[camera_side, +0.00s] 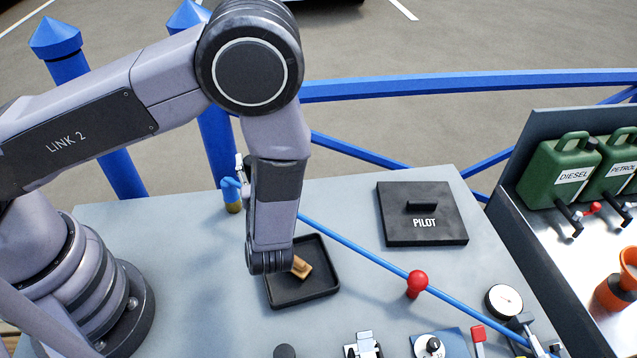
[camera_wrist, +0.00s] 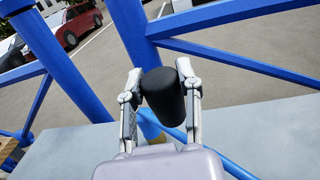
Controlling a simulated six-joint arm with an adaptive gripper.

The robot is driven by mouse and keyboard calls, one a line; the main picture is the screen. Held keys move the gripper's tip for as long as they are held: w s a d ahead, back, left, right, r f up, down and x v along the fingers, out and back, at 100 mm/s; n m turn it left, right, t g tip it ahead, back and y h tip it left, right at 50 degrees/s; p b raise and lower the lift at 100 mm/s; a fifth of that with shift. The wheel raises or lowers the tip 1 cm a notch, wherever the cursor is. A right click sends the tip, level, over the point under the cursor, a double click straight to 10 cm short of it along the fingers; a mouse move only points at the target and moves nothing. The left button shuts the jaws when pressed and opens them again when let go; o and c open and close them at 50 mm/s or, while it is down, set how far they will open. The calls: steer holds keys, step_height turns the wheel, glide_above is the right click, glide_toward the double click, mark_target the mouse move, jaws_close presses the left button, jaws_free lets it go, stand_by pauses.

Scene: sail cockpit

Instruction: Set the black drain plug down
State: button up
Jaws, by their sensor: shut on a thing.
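The black drain plug (camera_wrist: 163,92) is a dark, tapered cylinder in the wrist view. My gripper (camera_wrist: 163,84) is shut on it, with one silver finger on each side. Behind the plug, in the wrist view, a brass fitting with a blue part (camera_wrist: 150,126) shows near the worktop. In the side view, a bit of my gripper's silver finger (camera_side: 240,166) shows past my arm, just above that blue and brass fitting (camera_side: 231,190). The plug itself is hidden behind my arm there. I cannot tell the exact gap between plug and worktop.
A black tray (camera_side: 322,283) with a tan block (camera_side: 301,266) lies on the grey worktop (camera_side: 350,195). Blue rails (camera_side: 400,88) line the back. Instruments and levers crowd the front edge.

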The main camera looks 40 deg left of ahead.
steer(key=w+d+f, duration=0.2)
steer(key=w+f, duration=0.1)
steer(key=w, duration=0.1)
steer(key=w+d+f, duration=0.2)
steer(key=w+f, duration=0.1)
steer(key=w, duration=0.1)
steer(key=w+d+f, duration=0.1)
steer(key=w+f, duration=0.2)
steer(key=w, duration=0.2)
steer(key=shift+d, duration=0.4)
steer(key=shift+w+f, duration=0.1)
steer(key=shift+w+d+f, duration=0.1)
steer(key=shift+f, duration=1.55)
steer(key=shift+f, duration=0.1)
steer(key=o, duration=1)
steer(key=shift+o, duration=0.2)
